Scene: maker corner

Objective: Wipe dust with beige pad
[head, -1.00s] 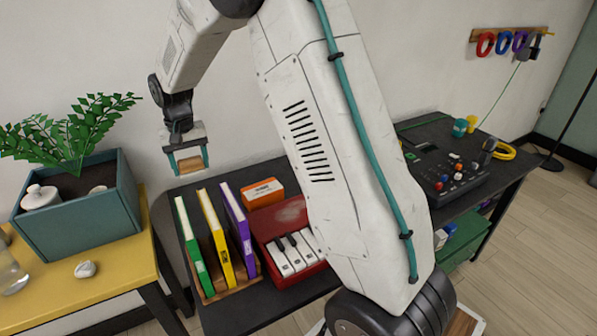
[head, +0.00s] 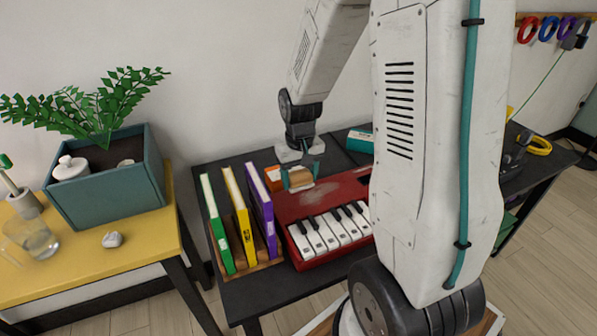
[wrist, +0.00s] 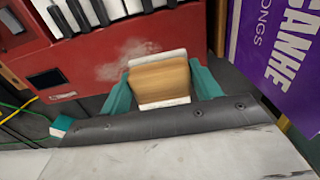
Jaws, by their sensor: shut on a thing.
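The beige pad (head: 300,178), a block with a white layer, is between the teal fingers of my gripper (head: 299,172). In the wrist view the pad (wrist: 160,80) is gripped on both sides. It is over the back part of the red keyboard (head: 340,188), near its left end. A pale dust smear (wrist: 128,60) shows on the keyboard's red top beside the pad. I cannot tell whether the pad touches the surface. The pad hides part of the top beneath it.
Green, yellow and purple books (head: 262,210) stand upright just left of the keyboard. An orange box (head: 272,178) is behind them. A yellow table (head: 90,265) with a planter (head: 110,190) and a glass (head: 35,240) stands at the left. My arm hides the keyboard's right end.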

